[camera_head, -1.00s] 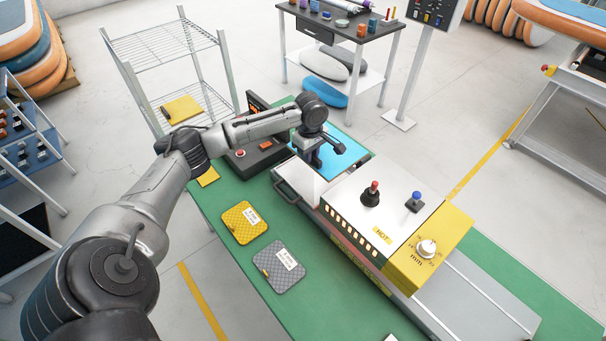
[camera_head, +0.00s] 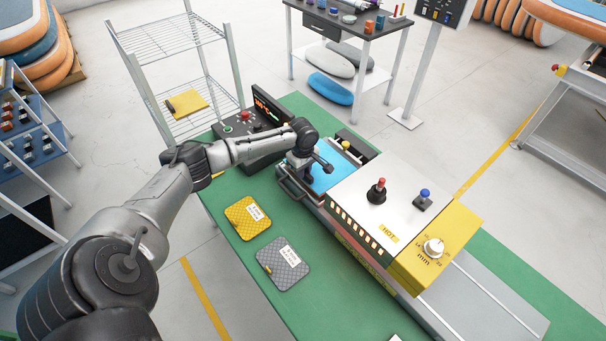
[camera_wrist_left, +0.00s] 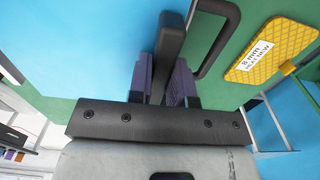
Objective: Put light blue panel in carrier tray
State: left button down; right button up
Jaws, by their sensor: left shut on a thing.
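The light blue panel (camera_head: 320,181) lies over the carrier tray (camera_head: 296,193) at the left end of the press. My left gripper (camera_head: 304,166) is above the panel. In the left wrist view my left gripper (camera_wrist_left: 166,82) is shut on a dark upright bar, which looks like the panel's handle; the panel (camera_wrist_left: 80,45) spreads out beneath. The tray's black loop handle (camera_wrist_left: 217,45) shows close beside it. Most of the tray is hidden by the panel and gripper, and I cannot tell whether the panel touches it. My right gripper is out of view.
The press (camera_head: 365,205) with red and blue knobs stands right of the panel. A yellow pad (camera_head: 247,217) and a grey pad (camera_head: 282,262) lie on the green table (camera_head: 232,190) in front. A control box (camera_head: 250,135) with a display stands behind.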

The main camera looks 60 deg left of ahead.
pick_arm(q)
jog(key=shift+f, duration=0.95)
jog(key=c, duration=1.1)
grip_release()
jog(key=shift+f, duration=0.1)
jog(key=shift+o, duration=0.2)
notch_tip(320, 180, up, 11)
jog(key=shift+f+p, duration=0.2)
jog(key=shift+p, duration=0.45)
jog(key=shift+r, duration=0.8)
